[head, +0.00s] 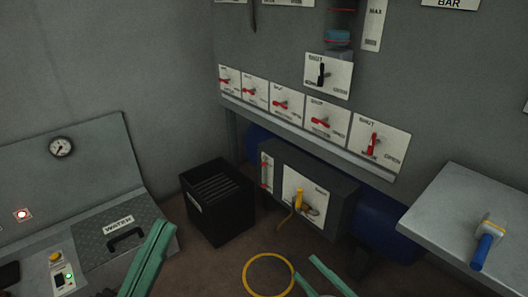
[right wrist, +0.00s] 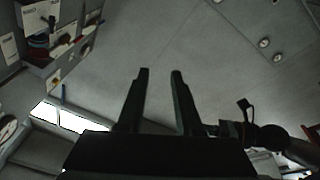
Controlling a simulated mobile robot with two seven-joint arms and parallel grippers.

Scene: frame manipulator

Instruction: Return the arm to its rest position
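My left gripper (head: 163,229) shows as green fingers at the lower left of the head view, in front of the panel marked WATER. Its fingers overlap in this view, so I cannot tell if it is open or shut. My right gripper (head: 307,266) is at the bottom centre of the head view, its two green fingers apart. In the right wrist view its dark fingers (right wrist: 160,72) stand apart with nothing between them, facing a plain grey surface.
A black crate (head: 222,222) stands on the floor. A yellow ring (head: 268,256) shows left of my right gripper. A grey box with a yellow valve handle (head: 299,199) is beyond it. A shelf (head: 470,205) with a blue-handled valve (head: 482,252) is at right. A row of red-handled valves (head: 281,104) lines the wall.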

